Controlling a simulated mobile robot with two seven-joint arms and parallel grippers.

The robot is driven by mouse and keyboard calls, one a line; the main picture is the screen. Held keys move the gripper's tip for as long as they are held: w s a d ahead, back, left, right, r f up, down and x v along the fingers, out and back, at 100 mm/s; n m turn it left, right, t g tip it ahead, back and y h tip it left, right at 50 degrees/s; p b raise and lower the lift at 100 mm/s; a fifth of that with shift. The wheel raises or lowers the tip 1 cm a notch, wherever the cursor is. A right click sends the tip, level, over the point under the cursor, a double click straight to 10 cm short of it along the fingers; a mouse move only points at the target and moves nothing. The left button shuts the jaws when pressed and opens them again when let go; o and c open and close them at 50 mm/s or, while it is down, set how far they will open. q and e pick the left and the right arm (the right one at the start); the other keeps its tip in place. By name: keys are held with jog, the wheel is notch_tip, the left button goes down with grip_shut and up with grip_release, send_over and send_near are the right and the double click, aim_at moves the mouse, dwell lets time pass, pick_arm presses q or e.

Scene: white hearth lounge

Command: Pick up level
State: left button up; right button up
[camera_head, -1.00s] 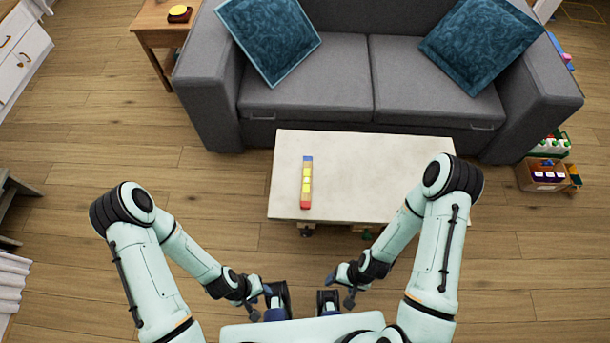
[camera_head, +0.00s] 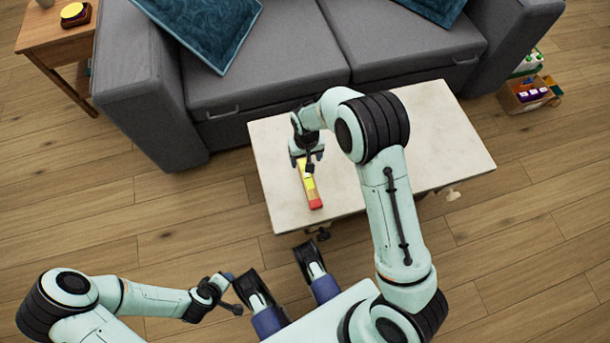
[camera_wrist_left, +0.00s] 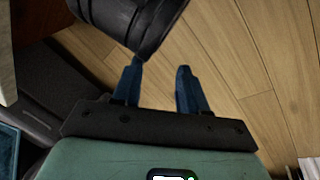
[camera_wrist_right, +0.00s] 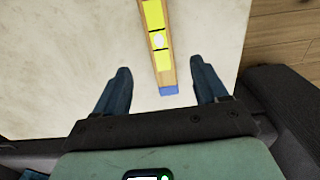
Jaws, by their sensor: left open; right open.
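The level (camera_head: 309,184) is a long bar with yellow sections, a red end toward me and a blue end. It lies on the pale coffee table (camera_head: 265,165) at its left side. My right gripper (camera_head: 308,163) is over the far part of the level and hides its blue end in the head view. In the right wrist view the level (camera_wrist_right: 158,45) runs between the open fingers of my right gripper (camera_wrist_right: 162,80), its blue end near the fingertips. My left gripper (camera_head: 232,293) hangs low at the front left, away from the table. It is open and empty in the left wrist view (camera_wrist_left: 160,70).
A grey sofa (camera_head: 275,80) with blue cushions stands behind the table. A wooden side table (camera_head: 50,35) is at the far left. Crates with bottles (camera_head: 525,95) stand at the right. The rest of the tabletop and the floor at left are clear.

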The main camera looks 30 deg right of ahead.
jog(key=b, duration=0.1)
send_over(306, 176)
jog(key=w, duration=0.1)
jog(key=f, duration=0.4)
jog(key=shift+d+f, duration=0.1)
jog(key=shift+d, duration=0.3)
jog(key=f, duration=0.1)
jog(key=f+b, duration=0.1)
jog(key=f, duration=0.1)
jog(key=shift+s+a+f, duration=0.15)
jog(key=shift+s+f, duration=0.1)
jog(key=shift+f, duration=0.5)
pick_arm(q)
jog(key=f, duration=0.1)
jog(key=a+f, duration=0.1)
jog(key=f, duration=0.2)
jog(key=shift+s+a, duration=0.25)
jog(key=shift+a, duration=0.05)
pick_arm(e)
jog(key=c, duration=1.2)
